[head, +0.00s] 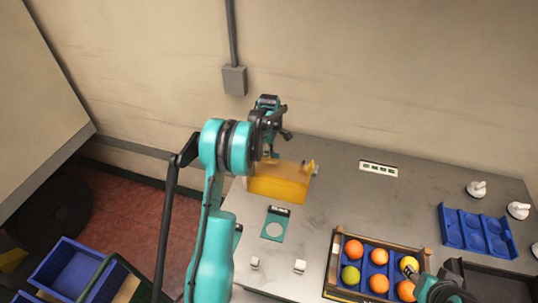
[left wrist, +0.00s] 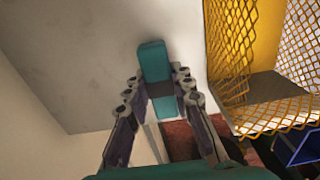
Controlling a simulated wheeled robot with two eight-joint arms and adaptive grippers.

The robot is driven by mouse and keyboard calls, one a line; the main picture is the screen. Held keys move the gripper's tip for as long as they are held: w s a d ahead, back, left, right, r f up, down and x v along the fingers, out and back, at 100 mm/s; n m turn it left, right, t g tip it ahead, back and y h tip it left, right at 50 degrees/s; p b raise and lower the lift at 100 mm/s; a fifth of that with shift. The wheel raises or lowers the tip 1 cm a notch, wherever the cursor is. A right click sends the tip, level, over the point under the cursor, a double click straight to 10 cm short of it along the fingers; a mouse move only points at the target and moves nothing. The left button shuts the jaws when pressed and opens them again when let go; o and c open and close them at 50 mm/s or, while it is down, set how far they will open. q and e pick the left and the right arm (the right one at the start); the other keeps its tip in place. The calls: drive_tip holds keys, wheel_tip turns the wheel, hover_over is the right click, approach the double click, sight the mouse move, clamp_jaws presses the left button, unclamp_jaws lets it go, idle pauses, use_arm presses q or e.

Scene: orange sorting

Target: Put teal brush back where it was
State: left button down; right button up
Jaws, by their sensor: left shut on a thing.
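My left gripper (left wrist: 153,84) is shut on the teal brush (left wrist: 152,60). The brush is a teal block gripped between both fingers. In the head view the left gripper (head: 270,153) hangs at the table's back left edge, by the yellow mesh basket (head: 280,186); the brush is mostly hidden there by my arm. The basket also shows close on the right in the left wrist view (left wrist: 232,60). My right gripper (head: 415,272) is over the right side of the orange crate, partly cut off by the lower edge; its jaws are unclear.
A wooden-sided crate (head: 334,262) holds oranges and a green fruit. A teal plate with a pale round (head: 275,225) and two small white blocks lie at front left. A white slotted strip (head: 379,168) lies at the back. A blue tray (head: 476,232) stands right. The middle is clear.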

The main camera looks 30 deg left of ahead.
use_arm(q)
drive_tip(key=shift+f+b, duration=0.5)
drive_tip(key=shift+f, duration=0.15)
idle(0.6)
drive_tip(key=c, duration=0.8)
unclamp_jaws()
drive_tip(key=shift+c, duration=0.2)
drive_tip(key=shift+r, duration=0.15)
drive_tip(key=shift+r+p, duration=2.15)
drive_tip(key=shift+r, duration=1.7)
